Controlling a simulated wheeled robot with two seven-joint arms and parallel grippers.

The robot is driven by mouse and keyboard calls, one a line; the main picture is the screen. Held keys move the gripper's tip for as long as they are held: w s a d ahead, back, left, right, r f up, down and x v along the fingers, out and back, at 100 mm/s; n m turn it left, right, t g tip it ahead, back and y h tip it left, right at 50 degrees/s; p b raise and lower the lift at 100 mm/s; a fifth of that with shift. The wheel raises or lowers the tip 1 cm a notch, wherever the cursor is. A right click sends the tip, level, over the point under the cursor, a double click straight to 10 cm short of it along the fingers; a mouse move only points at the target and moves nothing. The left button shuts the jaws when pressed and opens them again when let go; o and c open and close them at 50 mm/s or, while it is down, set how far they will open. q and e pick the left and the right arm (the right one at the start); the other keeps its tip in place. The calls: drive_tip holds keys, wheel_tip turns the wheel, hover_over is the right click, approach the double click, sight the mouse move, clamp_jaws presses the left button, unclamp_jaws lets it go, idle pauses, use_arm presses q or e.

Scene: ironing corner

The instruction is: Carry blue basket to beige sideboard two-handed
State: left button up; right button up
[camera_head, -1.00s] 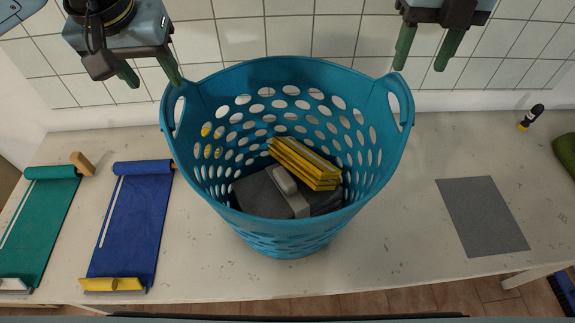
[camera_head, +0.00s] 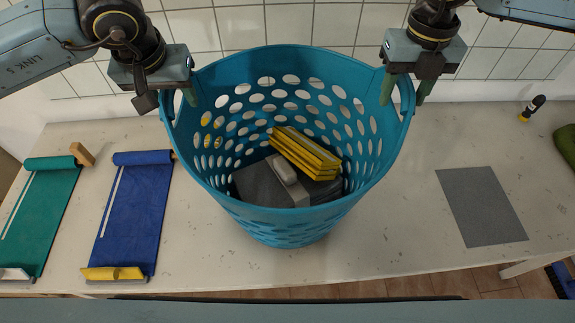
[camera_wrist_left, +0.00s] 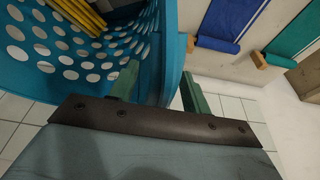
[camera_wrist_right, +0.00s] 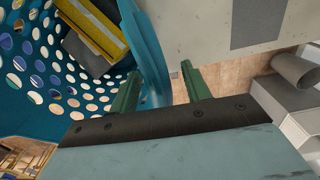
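The blue basket (camera_head: 288,215) stands upright on a pale worktop (camera_head: 400,240). Inside it lie a dark grey item with a light grey strip (camera_head: 282,167) and a yellow-and-dark striped stack (camera_head: 303,152). My left gripper (camera_head: 178,99) is open at the basket's left handle; in the left wrist view the rim (camera_wrist_left: 172,60) lies between the fingers. My right gripper (camera_head: 404,92) is open at the right handle; in the right wrist view the handle side (camera_wrist_right: 153,70) is between its fingers. Neither gripper visibly clamps. I cannot identify a beige sideboard.
A green roll-out mat (camera_head: 40,215) and a blue one (camera_head: 132,215) lie left of the basket. A grey mat (camera_head: 481,205) lies on the right, with a small black-and-yellow item (camera_head: 532,108) behind it. A tiled wall (camera_head: 290,22) stands at the back.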

use_arm(q)
clamp_jaws()
use_arm(e)
clamp_jaws()
use_arm(q)
drive_tip(key=shift+w+r, duration=0.15)
drive_tip(key=shift+r, duration=0.05)
use_arm(e)
drive_tip(key=shift+w+r, duration=0.15)
use_arm(q)
drive_tip(key=shift+r, duration=0.1)
use_arm(e)
drive_tip(key=shift+r, duration=0.1)
